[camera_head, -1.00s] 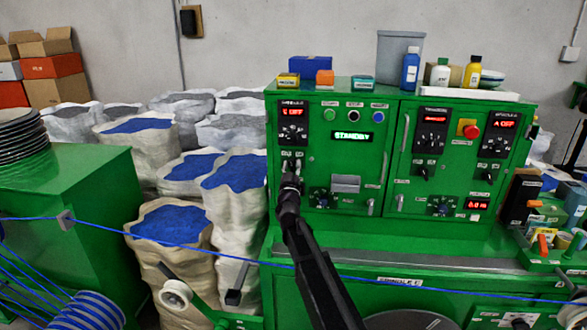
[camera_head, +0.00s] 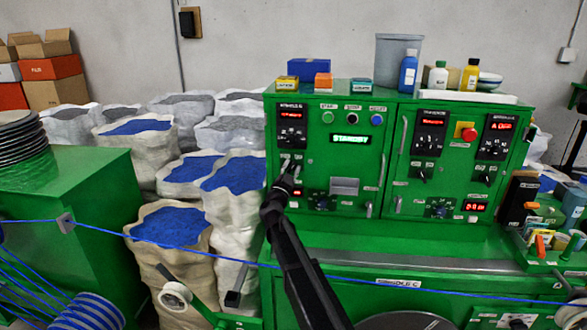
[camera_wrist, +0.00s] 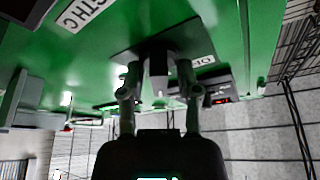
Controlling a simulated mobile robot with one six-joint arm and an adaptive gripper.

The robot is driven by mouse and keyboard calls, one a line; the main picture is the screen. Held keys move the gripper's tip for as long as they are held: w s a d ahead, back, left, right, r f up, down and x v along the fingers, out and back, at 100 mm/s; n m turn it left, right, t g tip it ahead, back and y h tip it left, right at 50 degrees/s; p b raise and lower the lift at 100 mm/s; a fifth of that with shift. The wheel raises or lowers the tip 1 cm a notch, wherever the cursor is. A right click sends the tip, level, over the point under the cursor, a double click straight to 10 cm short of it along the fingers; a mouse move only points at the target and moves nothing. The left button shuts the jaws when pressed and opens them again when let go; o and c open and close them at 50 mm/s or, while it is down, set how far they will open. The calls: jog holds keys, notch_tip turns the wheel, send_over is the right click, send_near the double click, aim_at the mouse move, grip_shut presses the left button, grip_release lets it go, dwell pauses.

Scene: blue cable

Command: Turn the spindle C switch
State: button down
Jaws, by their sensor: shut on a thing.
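The spindle C switch (camera_head: 291,167) is on the left side of the green control cabinet, below the upper-left red display (camera_head: 291,116). My gripper (camera_head: 286,179) reaches up to it from below and partly hides it. In the wrist view the grey switch knob (camera_wrist: 158,69) stands on a dark plate between the two fingers. My gripper (camera_wrist: 159,78) is shut on the knob, with a finger on each side.
A blue cable (camera_head: 180,245) runs across the foreground, in front of the cabinet and passing near my arm. Bags of blue granules (camera_head: 168,222) stand to the left. Bottles (camera_head: 408,72) and small boxes (camera_head: 309,70) sit on the cabinet top.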

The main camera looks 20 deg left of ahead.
dwell(0.4)
jog(key=c, duration=0.7)
grip_release()
jog(key=shift+f, duration=0.15)
jog(key=shift+s, duration=0.15)
